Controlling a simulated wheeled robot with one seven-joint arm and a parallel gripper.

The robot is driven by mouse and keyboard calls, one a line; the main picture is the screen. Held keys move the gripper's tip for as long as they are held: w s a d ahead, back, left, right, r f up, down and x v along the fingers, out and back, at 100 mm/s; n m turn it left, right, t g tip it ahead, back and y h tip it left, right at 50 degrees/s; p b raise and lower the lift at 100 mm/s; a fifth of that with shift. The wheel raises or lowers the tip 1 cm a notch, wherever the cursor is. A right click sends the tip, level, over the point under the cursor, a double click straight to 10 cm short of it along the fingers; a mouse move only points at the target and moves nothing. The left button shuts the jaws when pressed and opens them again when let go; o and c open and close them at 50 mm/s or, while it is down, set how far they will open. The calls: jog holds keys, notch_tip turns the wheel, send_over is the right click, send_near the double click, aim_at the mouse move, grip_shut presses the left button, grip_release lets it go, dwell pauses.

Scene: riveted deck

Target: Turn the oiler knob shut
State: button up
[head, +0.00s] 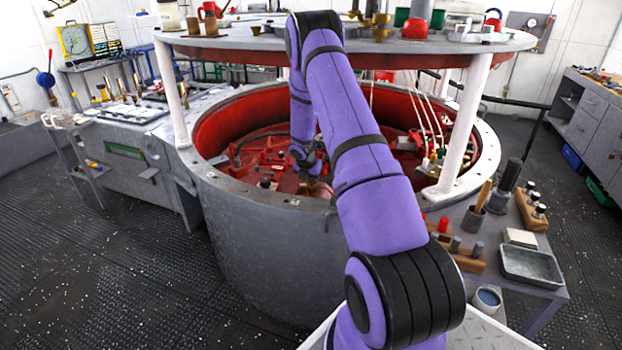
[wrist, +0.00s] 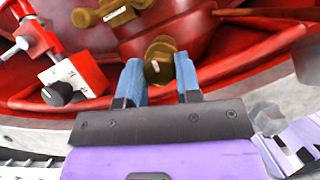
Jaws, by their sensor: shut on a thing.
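The oiler knob (wrist: 159,50) is a dark brass piece with a small pale label, low inside the red interior of the big round grey tub (head: 255,245). My gripper (wrist: 160,72) has its two blue fingers on either side of this knob and is shut on it. In the head view my gripper (head: 308,178) reaches down into the tub, small and partly hidden by my purple arm. The knob's lower part and its exact turn position cannot be made out.
In the wrist view a red block with a black knob (wrist: 62,92) and white scale plate sits at left. A brass fitting (wrist: 113,12) lies beyond. A round shelf (head: 450,45) on white posts stands over the tub.

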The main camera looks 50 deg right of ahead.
jog(key=m, duration=0.2)
jog(key=m+g, duration=0.1)
jog(key=m, duration=0.1)
jog(key=shift+w+g, duration=0.15)
jog(key=shift+g, duration=0.15)
jog(key=m+g, duration=0.1)
jog(key=m, duration=0.4)
jog(key=shift+w+g, duration=0.15)
jog(key=shift+g, duration=0.25)
jog(key=m+g+y, duration=0.1)
jog(key=m, duration=0.3)
jog(key=shift+w+d+m+g+y, duration=0.1)
jog(key=shift+m+g+y, duration=0.25)
jog(key=shift+m, duration=0.7)
jog(key=shift+m+g+y, duration=0.15)
jog(key=shift+m+y, duration=0.3)
jog(key=shift+m, duration=0.6)
jog(key=o, duration=0.9)
jog(key=shift+r, duration=0.15)
